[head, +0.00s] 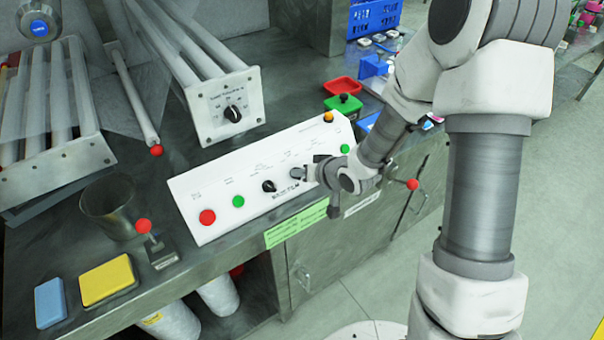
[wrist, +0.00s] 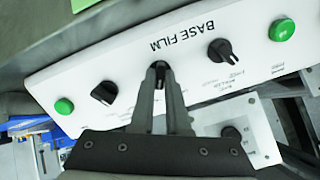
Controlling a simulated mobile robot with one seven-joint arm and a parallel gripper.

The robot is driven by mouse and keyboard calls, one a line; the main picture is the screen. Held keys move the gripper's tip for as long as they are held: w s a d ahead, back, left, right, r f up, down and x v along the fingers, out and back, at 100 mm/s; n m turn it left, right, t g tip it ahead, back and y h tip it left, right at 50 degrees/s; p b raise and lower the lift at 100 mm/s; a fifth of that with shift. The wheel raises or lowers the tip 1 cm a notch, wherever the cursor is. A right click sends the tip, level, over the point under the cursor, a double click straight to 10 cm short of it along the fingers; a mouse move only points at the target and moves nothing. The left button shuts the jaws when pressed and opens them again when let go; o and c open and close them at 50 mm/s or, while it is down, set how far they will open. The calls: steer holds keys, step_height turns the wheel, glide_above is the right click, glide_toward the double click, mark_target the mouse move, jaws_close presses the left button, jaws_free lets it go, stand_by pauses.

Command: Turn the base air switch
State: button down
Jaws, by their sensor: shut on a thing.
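A white control panel (head: 222,182) lies on the grey counter and carries a row of black rotary switches between green buttons. My gripper (head: 300,173) reaches in from the right to the middle switch. In the wrist view my gripper (wrist: 160,72) is shut on this middle switch, its fingertips hiding most of it. "BASE FILM" is printed upside down beside it in that view; the switch's own label is not legible. One free black switch (head: 269,185) is left of my gripper, and it also shows in the wrist view (wrist: 221,50). Another black switch (wrist: 103,93) is on the opposite side.
A red button (head: 207,217) and green button (head: 238,201) are on the panel's left. A smaller panel with a black knob (head: 233,114) stands behind. A red-knobbed lever (head: 144,226), metal cup (head: 110,208) and yellow block (head: 107,280) are at left. A red-tipped handle (head: 412,184) is near my wrist.

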steer(key=n+b, duration=0.5)
steer(key=shift+a+f+n+h, duration=0.15)
steer(key=shift+f+n+h, duration=0.05)
steer(key=shift+n+h, duration=0.1)
steer(key=n+b, duration=0.3)
steer(key=shift+t, duration=0.3)
steer(key=shift+r+n+b, duration=0.15)
steer(key=shift+n+b, duration=0.65)
steer(key=shift+b, duration=0.15)
steer(key=shift+s+n, duration=0.1)
steer(key=shift+n, duration=0.2)
steer(key=c, duration=0.9)
jaws_free()
steer(key=shift+a, duration=0.1)
steer(key=shift+r, duration=0.15)
